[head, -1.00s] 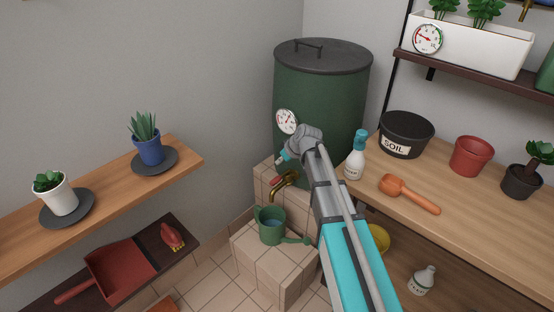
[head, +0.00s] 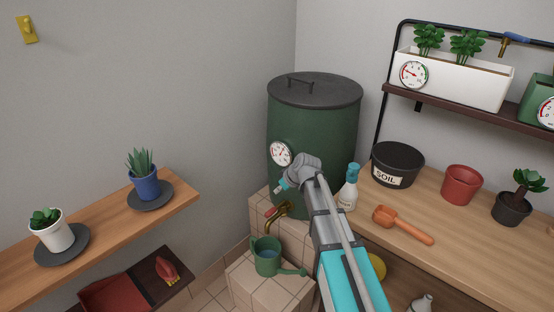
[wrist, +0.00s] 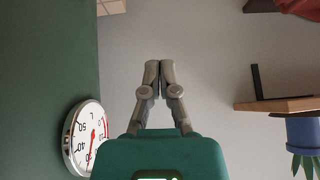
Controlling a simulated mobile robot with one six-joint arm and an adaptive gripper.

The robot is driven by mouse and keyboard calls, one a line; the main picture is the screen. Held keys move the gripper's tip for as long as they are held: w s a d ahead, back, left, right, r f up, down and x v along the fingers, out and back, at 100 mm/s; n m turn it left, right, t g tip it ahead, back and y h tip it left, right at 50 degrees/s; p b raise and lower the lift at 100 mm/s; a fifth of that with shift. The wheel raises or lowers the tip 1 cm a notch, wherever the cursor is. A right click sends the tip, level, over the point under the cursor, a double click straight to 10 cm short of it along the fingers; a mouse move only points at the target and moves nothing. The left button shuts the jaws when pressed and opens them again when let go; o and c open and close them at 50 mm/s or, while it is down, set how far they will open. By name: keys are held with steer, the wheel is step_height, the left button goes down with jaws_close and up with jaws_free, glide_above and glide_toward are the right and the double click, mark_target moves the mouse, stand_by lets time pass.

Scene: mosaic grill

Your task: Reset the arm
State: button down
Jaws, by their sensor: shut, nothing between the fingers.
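My arm reaches forward in the head view, its wrist in front of the green barrel (head: 315,120). In the wrist view my gripper (wrist: 159,68) shows its two grey fingers together, shut and empty. The fingers point away from the camera toward a plain grey wall and touch nothing that I can see. The barrel's side fills the left of the wrist view, with its round gauge (wrist: 84,138) at lower left. In the head view the fingers cannot be made out beyond the wrist.
A green watering can (head: 267,258) stands on a tiled block below the brass tap (head: 277,218). The spray bottle (head: 349,188), soil pot (head: 397,165) and orange scoop (head: 402,224) are on the right bench, close to my arm. A wooden shelf (head: 95,232) with potted plants is at left.

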steer(key=s+d+f+m+g+h, duration=0.1)
steer(key=s+d+m+h, duration=0.15)
steer(key=s+d, duration=0.4)
steer(key=s+d+f+m+g+h, duration=0.15)
steer(key=s+d+m, duration=0.25)
steer(key=s, duration=0.6)
steer(key=s+d+f+m+g+h, duration=0.1)
steer(key=s+d+m+g+h, duration=0.15)
steer(key=s+d, duration=0.4)
step_height(320, 180, up, 15)
steer(key=a+p, duration=0.2)
steer(key=p, duration=1.2)
steer(key=shift+s+f+t+y, duration=0.2)
steer(key=shift+s+t+y, duration=0.1)
steer(key=shift+s+y, duration=0.15)
